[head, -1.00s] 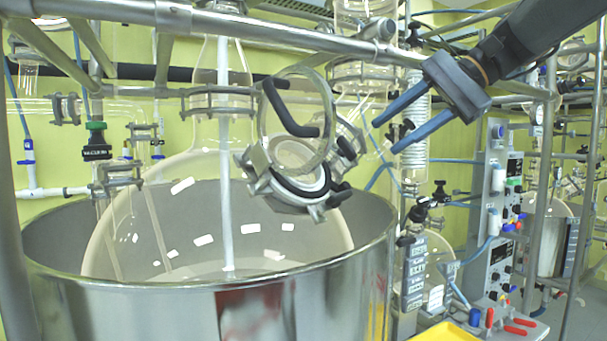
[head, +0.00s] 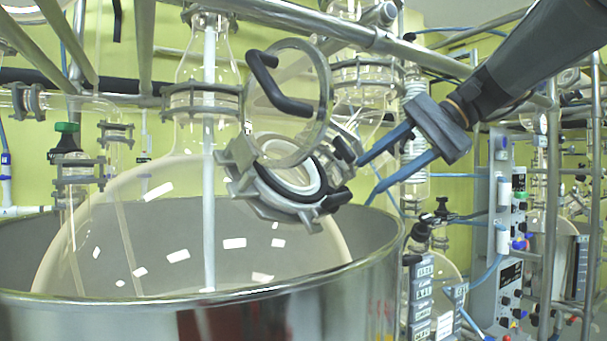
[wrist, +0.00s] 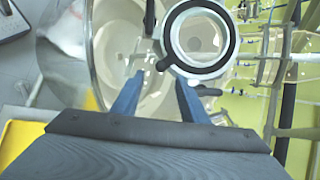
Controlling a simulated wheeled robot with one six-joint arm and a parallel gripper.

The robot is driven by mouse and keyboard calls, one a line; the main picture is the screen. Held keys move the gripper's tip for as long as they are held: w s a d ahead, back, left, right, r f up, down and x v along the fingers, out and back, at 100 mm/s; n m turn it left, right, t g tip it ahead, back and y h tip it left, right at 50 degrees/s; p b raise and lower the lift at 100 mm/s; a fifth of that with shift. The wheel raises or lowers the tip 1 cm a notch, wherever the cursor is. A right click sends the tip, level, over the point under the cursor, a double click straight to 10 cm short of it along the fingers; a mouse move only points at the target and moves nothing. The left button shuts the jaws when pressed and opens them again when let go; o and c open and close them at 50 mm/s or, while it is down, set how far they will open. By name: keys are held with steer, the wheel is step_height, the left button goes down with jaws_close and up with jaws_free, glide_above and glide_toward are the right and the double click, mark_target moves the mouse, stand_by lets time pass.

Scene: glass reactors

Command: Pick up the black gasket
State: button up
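The black gasket (head: 300,198) shows as a dark ring around the white inner ring of the tilted, clamped glass port, in the middle of the head view. In the wrist view the black gasket (wrist: 233,36) is a dark ring at the top, ahead of the fingers and slightly right. My gripper (head: 365,183) is open and empty. Its blue fingers point left at the port from its right side, seemingly a short way off. In the wrist view my gripper (wrist: 160,78) has nothing between its fingers. Part of the gasket is hidden by the clamp and glass lid.
A round glass lid (head: 325,85) with a black curved handle (head: 268,80) stands open above the port. A metal clamp (head: 240,175) surrounds the port. A steel rail (head: 300,22) crosses above. The large steel vessel (head: 350,290) is below.

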mark_target(346, 189)
steer(key=x, duration=0.1)
steer(key=p+x, duration=0.2)
steer(key=x, duration=0.1)
steer(key=shift+s+a+r, duration=0.15)
steer(key=shift+s+a, duration=0.2)
steer(key=shift+w+a+f, duration=0.15)
steer(key=shift+a+f, duration=0.3)
steer(key=shift+f, duration=0.05)
jaws_close()
